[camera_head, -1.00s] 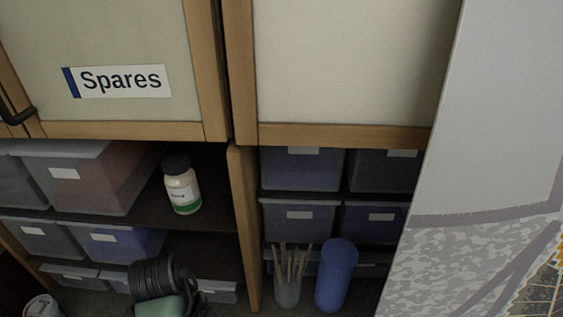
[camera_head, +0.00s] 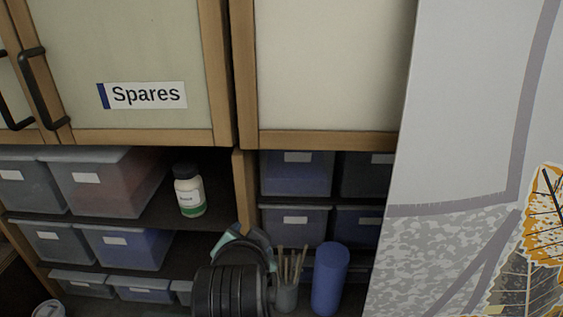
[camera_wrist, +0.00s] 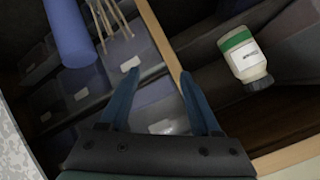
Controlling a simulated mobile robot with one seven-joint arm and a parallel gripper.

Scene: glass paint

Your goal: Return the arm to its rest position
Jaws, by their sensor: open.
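My gripper shows in the wrist view (camera_wrist: 160,100), its two blue fingers spread apart with nothing between them. In the head view, my dark ribbed wrist and the teal gripper part (camera_head: 240,245) are low in the middle, in front of the shelf divider. The fingertips are hidden there. A white bottle with a green band and dark cap (camera_head: 188,190) stands upright on the upper open shelf, left of my gripper. It also shows in the wrist view (camera_wrist: 244,54), apart from the fingers.
A cup of sticks (camera_head: 286,292) and a blue cylinder (camera_head: 330,278) stand just right of my wrist. Lidded bins (camera_head: 105,185) fill the shelves. The closed Spares cupboard (camera_head: 150,60) is above. A large pale panel (camera_head: 460,120) stands at the right.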

